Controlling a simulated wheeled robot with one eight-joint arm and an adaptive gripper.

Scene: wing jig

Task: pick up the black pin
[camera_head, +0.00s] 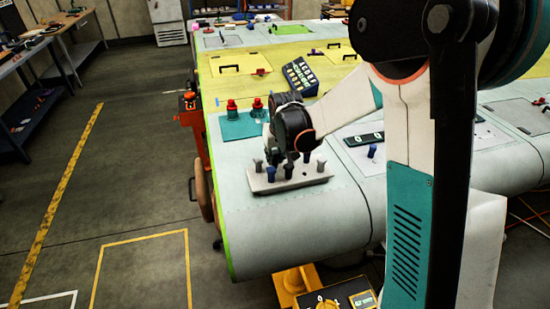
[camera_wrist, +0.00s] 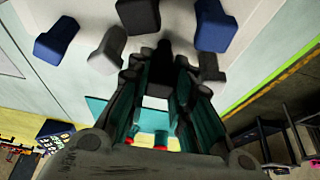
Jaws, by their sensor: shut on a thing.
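My gripper (camera_head: 276,147) is low over the back edge of the pale pin block (camera_head: 262,187) in the head view. In the wrist view its teal-padded fingers (camera_wrist: 158,75) are closed around a black pin (camera_wrist: 160,67), which stands between the fingertips. The head view hides most of this pin behind the gripper. I cannot tell whether it is still seated in the block.
Other pins stand close around: a blue pin (camera_wrist: 57,41), a grey pin (camera_wrist: 107,51), a dark pin (camera_wrist: 138,15) and another blue pin (camera_wrist: 215,27). Red-topped parts (camera_head: 231,106) stand on a teal mat (camera_head: 240,127) behind. The wing front is clear.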

